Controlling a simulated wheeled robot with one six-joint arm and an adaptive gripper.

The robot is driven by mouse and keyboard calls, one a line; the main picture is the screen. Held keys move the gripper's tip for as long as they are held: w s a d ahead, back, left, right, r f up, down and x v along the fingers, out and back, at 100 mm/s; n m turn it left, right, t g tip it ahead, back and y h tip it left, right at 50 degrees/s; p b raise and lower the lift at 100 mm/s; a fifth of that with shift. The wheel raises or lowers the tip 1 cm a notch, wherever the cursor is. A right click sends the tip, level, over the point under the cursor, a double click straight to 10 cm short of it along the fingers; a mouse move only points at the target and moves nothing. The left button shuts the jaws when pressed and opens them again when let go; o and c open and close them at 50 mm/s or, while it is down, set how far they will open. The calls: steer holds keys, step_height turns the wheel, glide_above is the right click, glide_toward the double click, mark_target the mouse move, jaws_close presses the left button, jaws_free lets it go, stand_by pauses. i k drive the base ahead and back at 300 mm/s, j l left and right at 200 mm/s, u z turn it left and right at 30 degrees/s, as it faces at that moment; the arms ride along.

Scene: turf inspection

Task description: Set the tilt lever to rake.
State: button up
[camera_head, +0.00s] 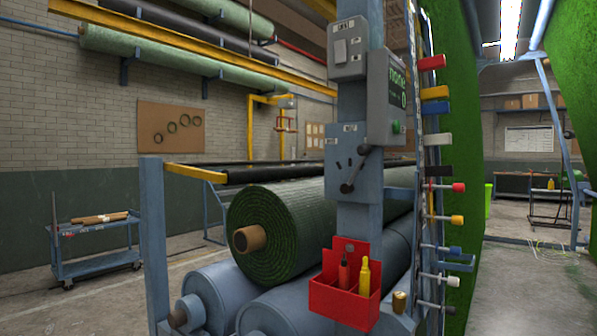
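A dark lever (355,170) sits on a blue-grey plate (371,187) on the upright post. It appears to be the tilt lever. Short dark marks show on the plate left of the lever. Small pale labels (350,128) sit above it, too small to read, so I cannot tell which setting the lever is at. My gripper is not in view.
A control box with a green display (400,95) is above the lever. Several coloured handles (434,62) line the rail at right. A red holder (345,290) with tools hangs below. A green turf roll (277,232) lies behind the post. A cart (95,258) stands far left.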

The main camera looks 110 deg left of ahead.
mark_target(363, 150)
steer(key=u, duration=3.25)
